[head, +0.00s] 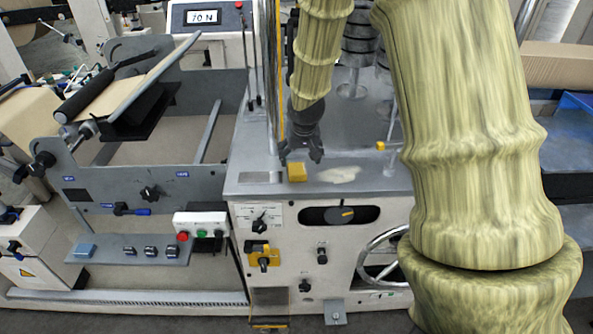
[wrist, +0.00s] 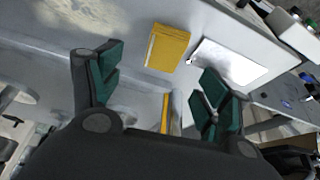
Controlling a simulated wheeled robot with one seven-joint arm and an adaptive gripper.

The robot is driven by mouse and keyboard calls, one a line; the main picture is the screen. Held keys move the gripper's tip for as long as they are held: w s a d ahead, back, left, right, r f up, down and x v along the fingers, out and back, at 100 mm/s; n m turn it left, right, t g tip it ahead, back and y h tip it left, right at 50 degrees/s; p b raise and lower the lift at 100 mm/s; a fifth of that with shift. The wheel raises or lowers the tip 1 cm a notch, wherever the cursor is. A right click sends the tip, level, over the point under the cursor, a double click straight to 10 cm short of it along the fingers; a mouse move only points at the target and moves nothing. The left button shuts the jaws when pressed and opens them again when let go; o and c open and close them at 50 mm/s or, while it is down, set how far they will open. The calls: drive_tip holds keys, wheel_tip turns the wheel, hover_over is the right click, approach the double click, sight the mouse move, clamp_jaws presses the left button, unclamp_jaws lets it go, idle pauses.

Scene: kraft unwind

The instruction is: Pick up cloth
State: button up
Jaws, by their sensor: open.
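A small yellow folded block, which looks like the cloth (head: 297,172), lies on the grey machine top near its front edge. In the wrist view the yellow cloth (wrist: 167,47) shows beyond the fingertips, roughly between them and apart from them. My gripper (head: 300,154) points down just above and behind it. In the wrist view my gripper (wrist: 161,78) has its green-padded fingers spread, with nothing between them.
A pale flat patch (head: 340,174) lies right of the cloth. A second small yellow piece (head: 380,146) is further back. A vertical post (head: 272,90) stands close left of my gripper. A handwheel (head: 383,257) is on the front panel.

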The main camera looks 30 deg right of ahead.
sight(297, 168)
drive_tip(key=shift+x, duration=0.95)
drive_tip(key=shift+w+a+f+p, duration=0.1)
drive_tip(key=shift+w+f+p, duration=0.2)
drive_tip(key=shift+f+p, duration=0.35)
drive_tip(key=shift+w+f+p, duration=0.35)
drive_tip(key=shift+f+p, duration=0.05)
drive_tip(key=shift+f, duration=0.35)
drive_tip(key=shift+p+x, duration=0.3)
drive_tip(key=shift+x, duration=0.85)
drive_tip(key=c, duration=1)
